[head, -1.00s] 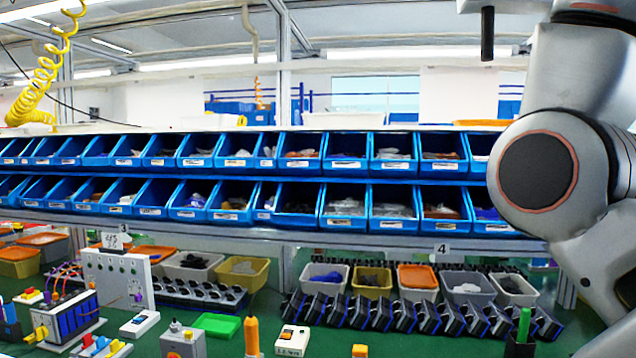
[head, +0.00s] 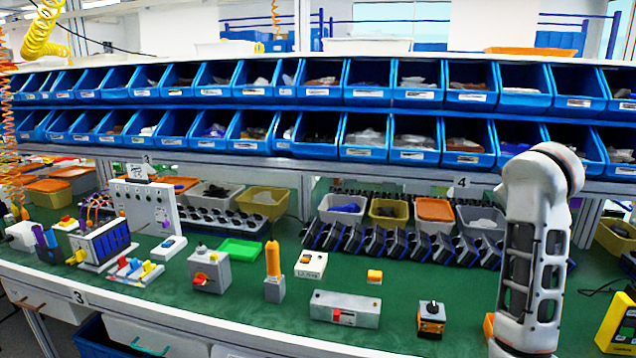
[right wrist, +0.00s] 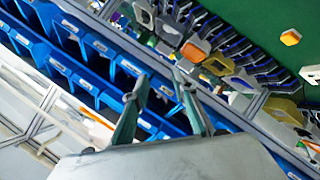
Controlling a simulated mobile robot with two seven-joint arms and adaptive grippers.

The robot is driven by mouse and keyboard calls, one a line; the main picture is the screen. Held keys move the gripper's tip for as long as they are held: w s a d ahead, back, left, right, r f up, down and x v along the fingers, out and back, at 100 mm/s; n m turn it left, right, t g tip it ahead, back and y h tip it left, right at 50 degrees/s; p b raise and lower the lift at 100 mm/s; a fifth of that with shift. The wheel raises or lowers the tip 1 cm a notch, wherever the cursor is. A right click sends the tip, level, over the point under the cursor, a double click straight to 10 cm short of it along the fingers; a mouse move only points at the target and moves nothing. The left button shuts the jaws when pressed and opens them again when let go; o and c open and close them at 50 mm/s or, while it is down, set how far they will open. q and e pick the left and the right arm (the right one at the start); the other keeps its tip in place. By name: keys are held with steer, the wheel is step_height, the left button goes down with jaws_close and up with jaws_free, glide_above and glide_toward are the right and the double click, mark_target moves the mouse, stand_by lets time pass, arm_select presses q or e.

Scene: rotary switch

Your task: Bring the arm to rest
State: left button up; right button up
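The rotary switch (head: 432,318) is a small orange and grey box with a black knob on top. It stands on the green bench at the front right, just left of my right arm. My right arm stands upright there, and its gripper does not show in the head view. In the right wrist view my right gripper (right wrist: 160,78) has its two fingers apart with nothing between them. It is in front of the blue bins and apart from the switch. My left gripper is in neither view.
Two rows of blue bins (head: 365,128) run above the bench. A grey box with a red switch (head: 345,308), an orange post (head: 273,262) and a small orange block (head: 374,277) stand on the green bench (head: 400,285). The bench is clear between these.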

steer(key=s+f+g, duration=0.1)
steer(key=s+f, duration=0.4)
steer(key=f, duration=0.4)
steer(key=s+a+f+n, duration=0.1)
steer(key=s+f, duration=0.3)
steer(key=f, duration=0.6)
steer(key=s+f+g, duration=0.1)
steer(key=s+f, duration=0.4)
steer(key=f, duration=0.4)
steer(key=s+a+f+n+g+y, duration=0.1)
steer(key=s+a+f, duration=0.1)
steer(key=s+f, duration=0.7)
steer(key=s+a+f+n+g+y, duration=0.1)
steer(key=s+a+f, duration=0.3)
steer(key=s, duration=0.9)
steer(key=w+a+f+m+t+y, duration=0.2)
steer(key=a+f+y, duration=0.5)
steer(key=a+f, duration=0.7)
steer(key=shift+a+m+t, duration=0.25)
steer(key=shift+m+t, duration=0.05)
steer(key=shift+t, duration=0.5)
